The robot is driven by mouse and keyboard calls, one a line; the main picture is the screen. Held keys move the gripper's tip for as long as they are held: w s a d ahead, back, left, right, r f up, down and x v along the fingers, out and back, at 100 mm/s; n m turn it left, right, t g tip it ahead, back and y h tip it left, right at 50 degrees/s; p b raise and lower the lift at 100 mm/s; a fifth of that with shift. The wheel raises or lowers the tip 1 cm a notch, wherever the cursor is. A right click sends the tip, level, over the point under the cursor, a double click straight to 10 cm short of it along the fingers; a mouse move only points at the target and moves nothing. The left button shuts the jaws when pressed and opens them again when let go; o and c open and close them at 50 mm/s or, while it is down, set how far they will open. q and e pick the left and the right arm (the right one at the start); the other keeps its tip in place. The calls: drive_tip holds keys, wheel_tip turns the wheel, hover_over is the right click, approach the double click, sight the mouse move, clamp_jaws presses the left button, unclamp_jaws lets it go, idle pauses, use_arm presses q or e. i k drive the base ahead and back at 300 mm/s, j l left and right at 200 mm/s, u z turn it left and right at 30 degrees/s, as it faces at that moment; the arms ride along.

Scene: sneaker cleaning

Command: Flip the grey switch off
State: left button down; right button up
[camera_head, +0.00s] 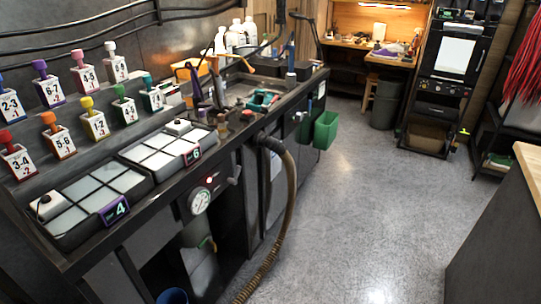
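A grey lever-like part (235,175) sticks out from the front of the workbench, right of a round white gauge (199,201); it may be the grey switch, but it is too small to be sure. A small red light (209,180) shows on the panel just above the gauge. Another small grey part (298,117) sits on the bench front farther back. Whether either part is on or off cannot be told. Neither of my grippers is in view.
The dark workbench (75,262) runs along the left, with white-tiled trays and numbered blocks with coloured knobs on top. A brown ribbed hose (286,205) hangs down its front to the floor. A green bin (326,130) juts out farther back. The grey floor (375,195) is clear in the middle.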

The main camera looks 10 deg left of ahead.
sight(234, 181)
drive_tip(key=i+l, duration=0.9)
drive_tip(key=i, duration=0.25)
